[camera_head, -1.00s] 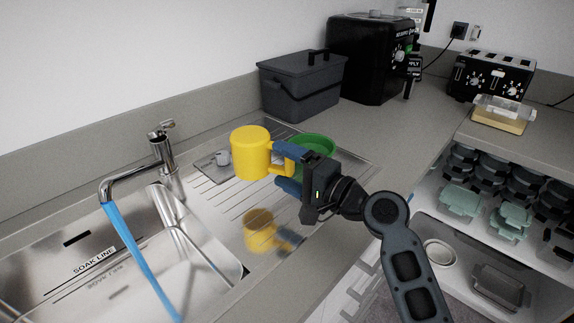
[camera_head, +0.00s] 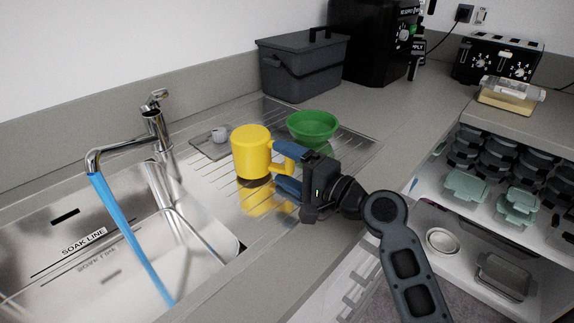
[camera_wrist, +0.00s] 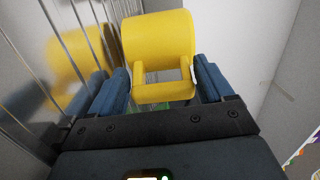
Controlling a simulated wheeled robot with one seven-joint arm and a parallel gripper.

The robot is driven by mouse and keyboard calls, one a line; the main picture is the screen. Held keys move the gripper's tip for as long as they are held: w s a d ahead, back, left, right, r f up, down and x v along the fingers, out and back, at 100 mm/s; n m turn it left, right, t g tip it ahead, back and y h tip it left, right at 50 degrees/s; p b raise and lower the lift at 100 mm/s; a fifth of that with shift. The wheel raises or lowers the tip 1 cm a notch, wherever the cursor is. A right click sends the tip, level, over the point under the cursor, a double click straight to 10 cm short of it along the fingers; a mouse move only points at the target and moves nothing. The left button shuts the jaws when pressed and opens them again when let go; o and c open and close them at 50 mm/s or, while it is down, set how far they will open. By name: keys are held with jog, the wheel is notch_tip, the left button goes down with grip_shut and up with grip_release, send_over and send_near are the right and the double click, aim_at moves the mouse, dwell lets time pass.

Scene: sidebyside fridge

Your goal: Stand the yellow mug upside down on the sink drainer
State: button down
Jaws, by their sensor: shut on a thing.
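The yellow mug (camera_head: 251,150) is upside down, its closed yellow base facing up, over the ridged metal sink drainer (camera_head: 222,184). Its rim is very low, close above its own reflection; I cannot tell whether it touches the metal. My gripper (camera_head: 283,167) is shut on the mug's handle, coming from the right. In the wrist view the mug (camera_wrist: 158,38) lies just beyond the blue fingers, with the handle (camera_wrist: 163,93) between them. The rim's underside is hidden.
A green bowl (camera_head: 313,126) stands on the drainer behind my gripper. The sink basin (camera_head: 75,258) and faucet (camera_head: 155,128) are left. A dark grey bin (camera_head: 301,68) stands at the back.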

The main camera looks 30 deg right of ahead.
jog(key=shift+f, duration=0.15)
dwell(0.3)
jog(key=shift+c, duration=0.8)
grip_release()
jog(key=shift+o, duration=0.8)
jog(key=shift+f, duration=0.1)
jog(key=shift+f, duration=0.15)
jog(key=shift+s, duration=0.1)
jog(key=shift+s+d+f+b, duration=0.1)
jog(key=shift+s+d+b, duration=0.1)
jog(key=shift+s+b, duration=0.15)
jog(key=b+v, duration=0.1)
jog(key=v, duration=0.6)
